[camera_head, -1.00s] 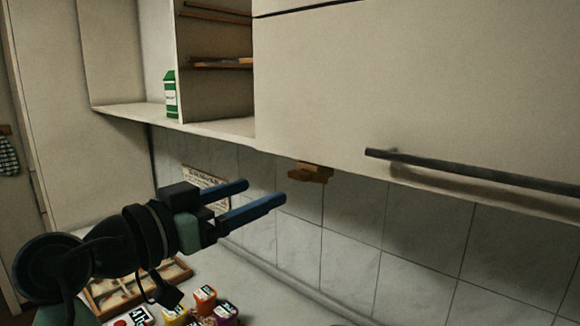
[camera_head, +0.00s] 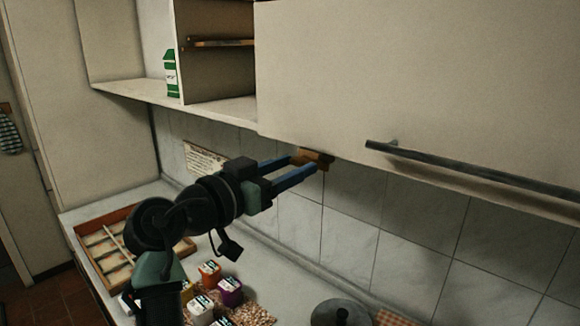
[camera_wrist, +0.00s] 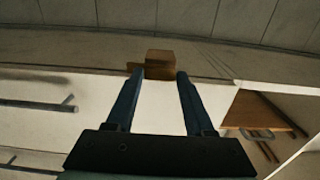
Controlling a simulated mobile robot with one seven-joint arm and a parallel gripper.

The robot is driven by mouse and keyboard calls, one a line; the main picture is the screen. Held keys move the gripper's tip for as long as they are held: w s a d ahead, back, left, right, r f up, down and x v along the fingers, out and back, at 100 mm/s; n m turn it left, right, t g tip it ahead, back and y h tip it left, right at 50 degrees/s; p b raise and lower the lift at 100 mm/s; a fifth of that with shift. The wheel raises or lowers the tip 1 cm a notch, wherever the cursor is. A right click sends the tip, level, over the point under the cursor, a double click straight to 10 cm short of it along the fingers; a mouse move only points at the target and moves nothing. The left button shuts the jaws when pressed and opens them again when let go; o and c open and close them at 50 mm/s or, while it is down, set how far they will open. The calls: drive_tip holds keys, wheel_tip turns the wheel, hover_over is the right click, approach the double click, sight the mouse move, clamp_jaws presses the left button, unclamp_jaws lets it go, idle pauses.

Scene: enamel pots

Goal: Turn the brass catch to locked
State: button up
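The brass catch (camera_head: 318,156) is a small block on the underside of the wall cupboard, near the door's lower left edge. In the wrist view the catch (camera_wrist: 159,58) shows as a brown block with a lower, darker part sticking out to the left. My gripper (camera_head: 304,163) has two blue fingers, spread apart, with their tips at the catch. In the wrist view my gripper (camera_wrist: 160,75) is open, the block lies at and just beyond the tips, and the left tip overlaps its left part. I cannot tell whether either finger touches it.
A long dark bar handle (camera_head: 460,176) runs along the cupboard door to the right. A green-and-white carton (camera_head: 171,76) stands on the open shelf at left. Below are a wooden tray (camera_head: 101,246), several small colored boxes (camera_head: 231,291) and a dark round lid (camera_head: 341,313).

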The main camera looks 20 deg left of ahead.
clamp_jaws()
drive_tip(key=shift+n, duration=0.4)
drive_tip(key=n, duration=0.3)
drive_tip(key=shift+n, duration=0.4)
drive_tip(key=n+p, duration=0.1)
drive_tip(key=n, duration=0.3)
drive_tip(key=shift+r+n+p, duration=0.1)
drive_tip(key=shift+n+p, duration=0.2)
drive_tip(key=n+p, duration=0.2)
drive_tip(key=n, duration=0.2)
drive_tip(key=shift+n+p, duration=1.4)
drive_tip(key=shift+n, duration=1)
